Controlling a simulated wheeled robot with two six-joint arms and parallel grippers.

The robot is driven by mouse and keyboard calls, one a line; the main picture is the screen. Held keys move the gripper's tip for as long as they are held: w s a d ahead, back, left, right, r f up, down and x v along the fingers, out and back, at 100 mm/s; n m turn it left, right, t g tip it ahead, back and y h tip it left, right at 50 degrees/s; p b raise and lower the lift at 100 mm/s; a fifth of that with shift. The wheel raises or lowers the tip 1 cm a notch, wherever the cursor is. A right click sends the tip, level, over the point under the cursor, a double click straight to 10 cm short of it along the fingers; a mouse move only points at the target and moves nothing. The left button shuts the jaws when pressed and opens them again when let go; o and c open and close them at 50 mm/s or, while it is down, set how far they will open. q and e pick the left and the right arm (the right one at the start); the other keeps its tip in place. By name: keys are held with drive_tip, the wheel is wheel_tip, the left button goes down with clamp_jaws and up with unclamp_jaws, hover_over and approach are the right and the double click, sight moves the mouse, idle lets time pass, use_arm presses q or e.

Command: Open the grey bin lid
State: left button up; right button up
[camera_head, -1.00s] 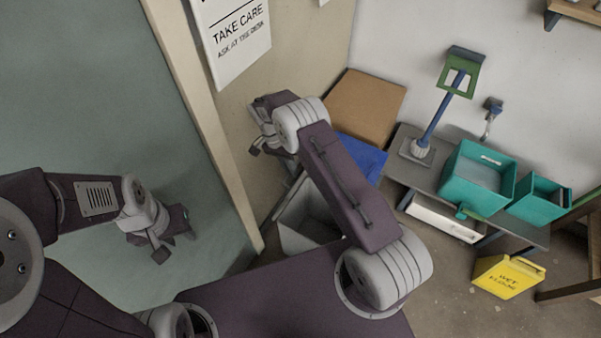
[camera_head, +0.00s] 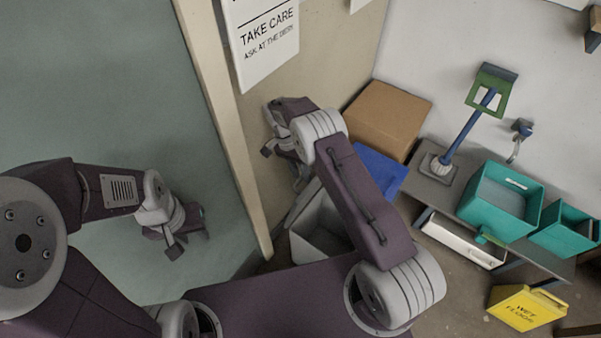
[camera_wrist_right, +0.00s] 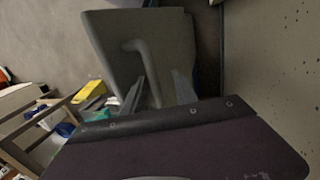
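The grey bin (camera_head: 309,243) stands near the cream wall in the head view, partly hidden by my right arm. Its pale interior shows, and a thin grey panel, which looks like its raised lid (camera_head: 302,203), stands at its left side. In the right wrist view a broad grey panel (camera_wrist_right: 172,35) with a curved bar is in front of my right gripper (camera_wrist_right: 157,92). The two fingers are apart with the panel behind the gap; I cannot tell whether they touch it. My left gripper (camera_head: 172,249) hangs away from the bin, at the left; its finger gap is unclear.
A cardboard box (camera_head: 388,118) and a blue panel (camera_head: 382,172) are beyond the bin. A grey bench (camera_head: 458,205) carries teal buckets (camera_head: 500,203) at the right. A yellow wet-floor sign (camera_head: 527,308) is on the floor. A cream post (camera_head: 228,130) stands left of the bin.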

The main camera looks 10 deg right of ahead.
drive_tip(key=v, duration=0.7)
drive_tip(key=shift+r, duration=0.3)
drive_tip(key=shift+a, duration=0.1)
